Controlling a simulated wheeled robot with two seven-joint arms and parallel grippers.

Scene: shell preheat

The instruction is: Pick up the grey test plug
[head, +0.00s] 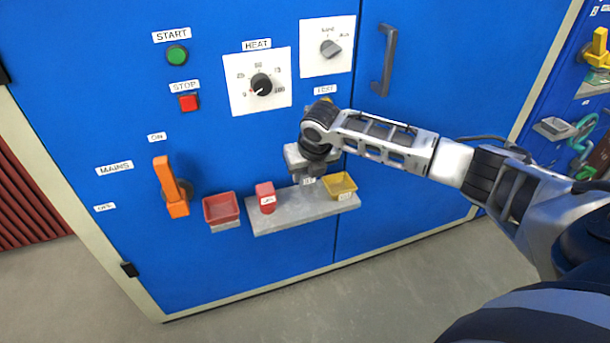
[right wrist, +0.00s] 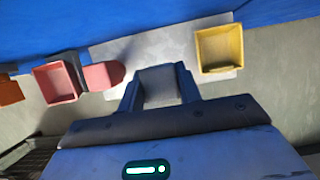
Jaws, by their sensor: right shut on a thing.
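My right gripper (head: 306,176) reaches down in front of the cabinet, over the grey shelf (head: 290,215). In the right wrist view its fingers (right wrist: 161,92) are shut on the grey test plug (right wrist: 160,82), a grey block between them. I cannot tell whether the plug touches the shelf. My left gripper is not in view.
On the shelf, a red labelled block (head: 266,198) stands left of my gripper and a yellow tray (head: 340,185) right of it. A red tray (head: 221,208) is further left, beside the orange mains handle (head: 171,187). The heat knob (head: 261,85) and door handle (head: 385,60) are above.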

